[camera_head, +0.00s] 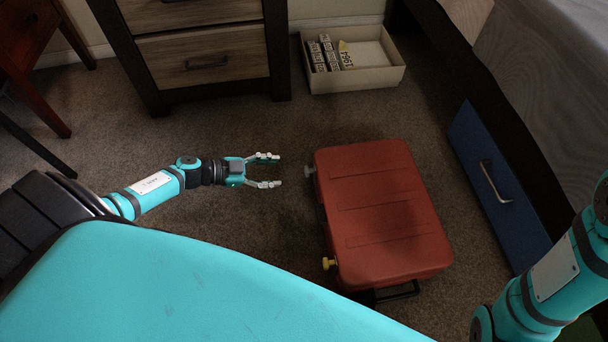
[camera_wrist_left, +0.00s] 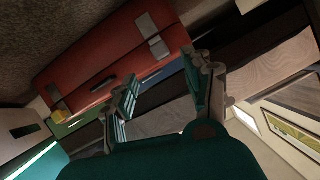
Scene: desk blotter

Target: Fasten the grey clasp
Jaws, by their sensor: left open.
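A closed-looking red suitcase (camera_head: 382,212) lies on the carpet. The grey clasp (camera_head: 308,172) sticks out at the far end of its left side; a yellow clasp (camera_head: 328,263) is at the near end. My left gripper (camera_head: 272,171) is open and empty, left of the grey clasp and pointing at it, with a gap between them. In the left wrist view, grey clasp parts (camera_wrist_left: 158,47) show on the red case (camera_wrist_left: 95,70), beyond the open fingers (camera_wrist_left: 165,82). Whether the grey clasp is latched I cannot tell. My right gripper is outside the view.
A wooden drawer cabinet (camera_head: 205,55) stands behind my left gripper. An open cream box (camera_head: 372,78) holding several patterned items is at the back. A blue drawer front (camera_head: 500,190) bounds the right side. Bare carpet (camera_head: 225,240) surrounds my left gripper.

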